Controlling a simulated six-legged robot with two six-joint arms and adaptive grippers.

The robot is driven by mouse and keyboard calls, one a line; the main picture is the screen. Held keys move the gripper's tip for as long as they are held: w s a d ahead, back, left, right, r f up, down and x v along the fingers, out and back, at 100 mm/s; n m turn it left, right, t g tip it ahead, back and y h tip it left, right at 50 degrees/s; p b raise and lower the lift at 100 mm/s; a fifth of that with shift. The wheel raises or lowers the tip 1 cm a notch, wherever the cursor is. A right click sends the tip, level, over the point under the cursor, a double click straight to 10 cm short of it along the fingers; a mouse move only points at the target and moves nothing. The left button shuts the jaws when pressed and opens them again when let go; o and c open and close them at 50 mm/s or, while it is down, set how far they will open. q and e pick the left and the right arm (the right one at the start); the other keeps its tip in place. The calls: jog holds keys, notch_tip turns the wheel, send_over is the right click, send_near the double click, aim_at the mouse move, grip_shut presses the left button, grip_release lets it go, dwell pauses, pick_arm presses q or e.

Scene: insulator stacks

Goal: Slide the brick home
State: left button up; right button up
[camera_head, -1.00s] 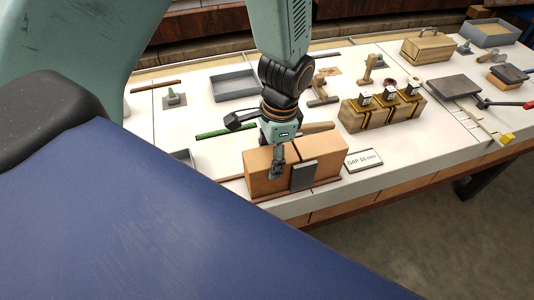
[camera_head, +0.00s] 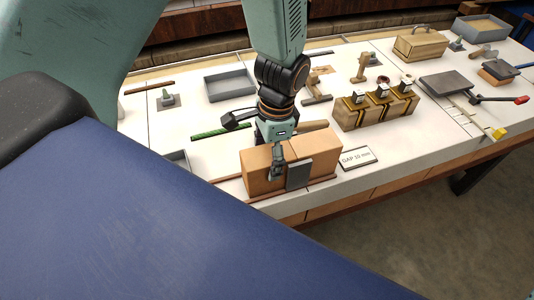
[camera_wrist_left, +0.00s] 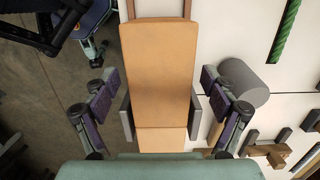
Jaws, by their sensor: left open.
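An orange-brown brick (camera_head: 262,178) lies on the front of the bench in line with a second brick (camera_head: 322,158). In the left wrist view the long brick (camera_wrist_left: 158,70) meets a shorter brick part (camera_wrist_left: 160,140) at a thin seam. A dark grey plate (camera_head: 298,176) stands against the front face near the seam. The wrist view shows such a plate on each side. My left gripper (camera_head: 278,160) is above and around the brick. Its open fingers (camera_wrist_left: 160,90) stand on either side, apart from the faces. The far finger is hidden in the head view. My right gripper is not in view.
A "GAP 10 mm" card (camera_head: 357,158) lies just right of the bricks. A wooden block with several metal-topped fittings (camera_head: 375,108) stands beyond it. A green strip (camera_head: 220,130) and grey tray (camera_head: 229,86) lie behind. The bench's front edge is close to the bricks.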

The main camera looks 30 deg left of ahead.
pick_arm(q)
notch_tip(320, 180, up, 12)
jog(key=w, duration=0.1)
jog(key=shift+d, duration=0.45)
dwell(0.3)
jog(key=shift+f, duration=0.15)
jog(key=f, duration=0.8)
jog(key=s+a+f, duration=0.1)
jog(key=f, duration=0.2)
jog(key=shift+f, duration=0.4)
jog(key=shift+s+f, duration=0.1)
jog(key=shift+s, duration=0.05)
jog(key=shift+s+a+b, duration=0.15)
jog(key=shift+b, duration=0.15)
